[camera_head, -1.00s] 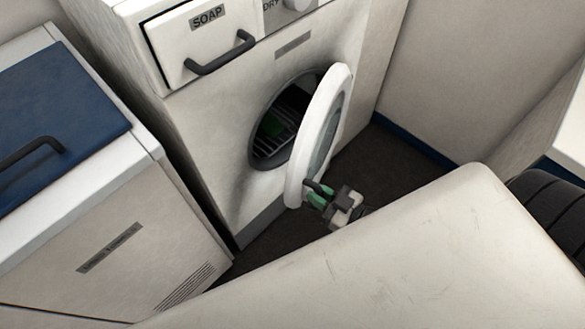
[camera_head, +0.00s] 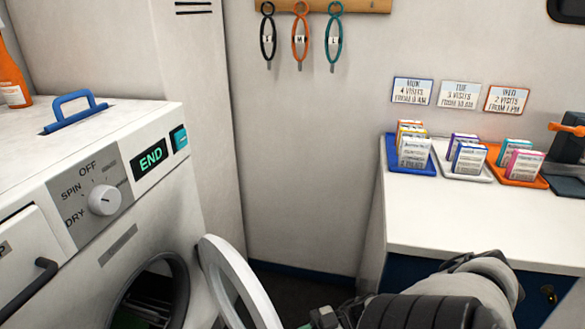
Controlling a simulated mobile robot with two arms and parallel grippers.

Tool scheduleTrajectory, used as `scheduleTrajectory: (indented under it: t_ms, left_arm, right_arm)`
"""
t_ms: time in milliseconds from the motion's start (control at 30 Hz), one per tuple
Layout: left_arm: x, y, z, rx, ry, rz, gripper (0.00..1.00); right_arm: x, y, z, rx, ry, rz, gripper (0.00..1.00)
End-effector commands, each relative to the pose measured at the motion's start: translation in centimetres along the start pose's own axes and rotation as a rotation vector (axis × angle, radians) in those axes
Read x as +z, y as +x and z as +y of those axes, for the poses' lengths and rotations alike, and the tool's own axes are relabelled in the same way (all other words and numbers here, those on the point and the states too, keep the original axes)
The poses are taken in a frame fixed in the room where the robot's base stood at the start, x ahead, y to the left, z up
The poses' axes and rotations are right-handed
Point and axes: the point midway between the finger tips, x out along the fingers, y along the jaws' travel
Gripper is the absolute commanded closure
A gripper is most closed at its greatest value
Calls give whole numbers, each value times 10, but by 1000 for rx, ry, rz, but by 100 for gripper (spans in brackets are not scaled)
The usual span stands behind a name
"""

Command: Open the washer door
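The washer (camera_head: 135,225) stands at the left, with a lit display (camera_head: 150,157) reading END. Its round white door (camera_head: 236,275) is swung out to the right, leaving the dark drum opening (camera_head: 150,297) uncovered. Something green and dark shows inside, cut by the bottom edge. One of my arms comes in from the lower right, and part of its gripper (camera_head: 325,317) shows at the bottom edge, right of the door. Its fingertips are cut off or hidden, so I cannot tell whether it touches the door. My other gripper is out of view.
A white counter (camera_head: 450,212) at the right holds blue, white and orange trays of small packets. Several loops (camera_head: 300,35) hang from a wall rail. An orange bottle (camera_head: 12,75) stands on the washer top. Dark floor shows between washer and counter.

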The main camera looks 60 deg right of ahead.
Motion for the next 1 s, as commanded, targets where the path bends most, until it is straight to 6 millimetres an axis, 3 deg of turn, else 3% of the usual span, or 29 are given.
scheduleTrajectory:
  t_ms: [467, 500, 633, 1000]
  left_arm:
    - [-2, 0, 0, 0, -1, 3, 57]
    - [-2, 0, 0, 0, -1, 3, 57]
    - [-2, 0, 0, 0, -1, 3, 57]
    - [-2, -2, 0, 0, -1, 5, 57]
  right_arm:
    - [1, -4, 2, 3, 3, -3, 100]
    - [1, -4, 2, 3, 3, -3, 80]
    - [1, -4, 2, 3, 2, -3, 60]
    - [-3, -4, 2, 2, 1, -1, 59]
